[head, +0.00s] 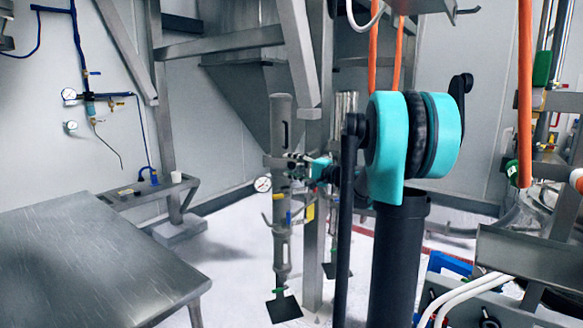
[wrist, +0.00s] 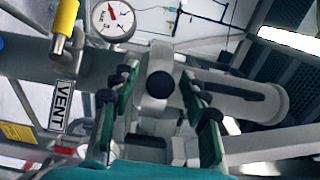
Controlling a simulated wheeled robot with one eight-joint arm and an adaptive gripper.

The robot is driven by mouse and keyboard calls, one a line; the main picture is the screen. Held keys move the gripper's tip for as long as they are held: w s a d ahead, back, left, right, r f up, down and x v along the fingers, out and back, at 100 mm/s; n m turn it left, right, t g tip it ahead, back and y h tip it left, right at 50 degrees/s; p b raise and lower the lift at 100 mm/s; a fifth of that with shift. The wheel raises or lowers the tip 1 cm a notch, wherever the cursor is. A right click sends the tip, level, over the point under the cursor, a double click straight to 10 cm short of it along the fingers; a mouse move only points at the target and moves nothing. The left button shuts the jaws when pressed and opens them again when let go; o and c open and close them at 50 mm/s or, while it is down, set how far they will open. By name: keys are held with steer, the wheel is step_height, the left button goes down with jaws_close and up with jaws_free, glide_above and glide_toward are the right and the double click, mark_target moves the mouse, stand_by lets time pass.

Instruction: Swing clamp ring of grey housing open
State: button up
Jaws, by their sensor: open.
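The grey housing (head: 282,125) stands upright as a tall cylinder near the middle of the head view. In the wrist view the grey housing (wrist: 235,92) lies across the picture. A pale clamp ring (wrist: 160,60) runs around it, with a dark round knob (wrist: 162,84) at the front. My gripper (wrist: 160,76) is open, one dark green finger on each side of the knob and ring. I cannot tell whether either finger touches them. In the head view my gripper (head: 312,167) is small beside the housing, partly hidden by my arm.
A pressure gauge (wrist: 113,20) and a yellow handle (wrist: 65,18) sit close to my gripper, with a VENT label (wrist: 60,107) below. A steel post (head: 313,240) stands just right of the housing. A steel table (head: 90,260) is at the left, with open floor between.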

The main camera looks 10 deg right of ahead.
steer(key=shift+c, duration=0.3)
jaws_close()
steer(key=shift+s, duration=0.1)
steer(key=shift+s+a+m+t+h, duration=1.3)
steer(key=shift+a+m+t+h, duration=0.4)
steer(key=shift+h, duration=0.6)
steer(key=m+g+h, duration=0.1)
steer(key=m+h, duration=1.1)
steer(key=h, duration=0.6)
glide_toward(284, 168)
steer(key=w+a+r, duration=0.1)
steer(key=w+a, duration=0.1)
steer(key=a, duration=0.5)
steer(key=shift+w+r, duration=0.2)
steer(key=shift+r, duration=0.2)
steer(key=shift+a+m+h, duration=0.15)
steer(key=shift+m+h, duration=0.15)
steer(key=shift+m, duration=0.1)
